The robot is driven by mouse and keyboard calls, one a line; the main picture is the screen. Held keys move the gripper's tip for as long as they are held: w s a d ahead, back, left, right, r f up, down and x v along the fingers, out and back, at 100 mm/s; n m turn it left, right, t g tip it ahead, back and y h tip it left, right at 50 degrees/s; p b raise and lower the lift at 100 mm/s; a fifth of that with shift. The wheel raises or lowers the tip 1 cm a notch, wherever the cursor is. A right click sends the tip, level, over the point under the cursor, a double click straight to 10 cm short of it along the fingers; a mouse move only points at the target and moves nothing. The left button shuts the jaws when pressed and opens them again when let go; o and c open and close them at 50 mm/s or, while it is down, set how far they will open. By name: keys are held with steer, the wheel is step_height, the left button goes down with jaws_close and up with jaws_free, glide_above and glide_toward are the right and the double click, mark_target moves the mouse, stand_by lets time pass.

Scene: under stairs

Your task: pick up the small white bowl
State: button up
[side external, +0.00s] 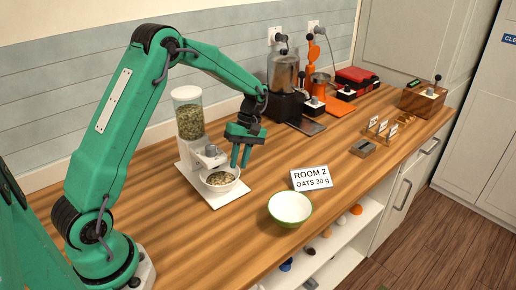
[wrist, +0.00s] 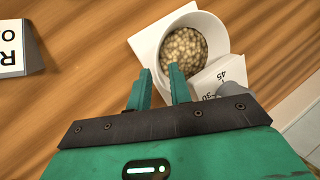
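A small white bowl (side external: 221,187) holding oat-like grains stands on the white base of the dispenser (side external: 189,113), under its spout. In the wrist view the bowl (wrist: 218,33) is above and to the right of the fingers. My gripper (side external: 240,156) points down just behind and right of the bowl in the side view. In the wrist view its two green fingers (wrist: 160,72) are apart with nothing between them. The right fingertip overlaps the bowl's near edge; I cannot tell if it touches.
A green bowl with a white inside (side external: 290,208) stands near the counter's front edge, by a sign (side external: 311,178) reading "ROOM 2 OATS 30 g". A blender (side external: 284,77), an orange machine (side external: 315,75) and a red case (side external: 357,79) stand at the back. The wooden counter between is mostly clear.

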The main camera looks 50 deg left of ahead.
mark_target(238, 168)
steer(key=shift+x, duration=1.9)
jaws_close()
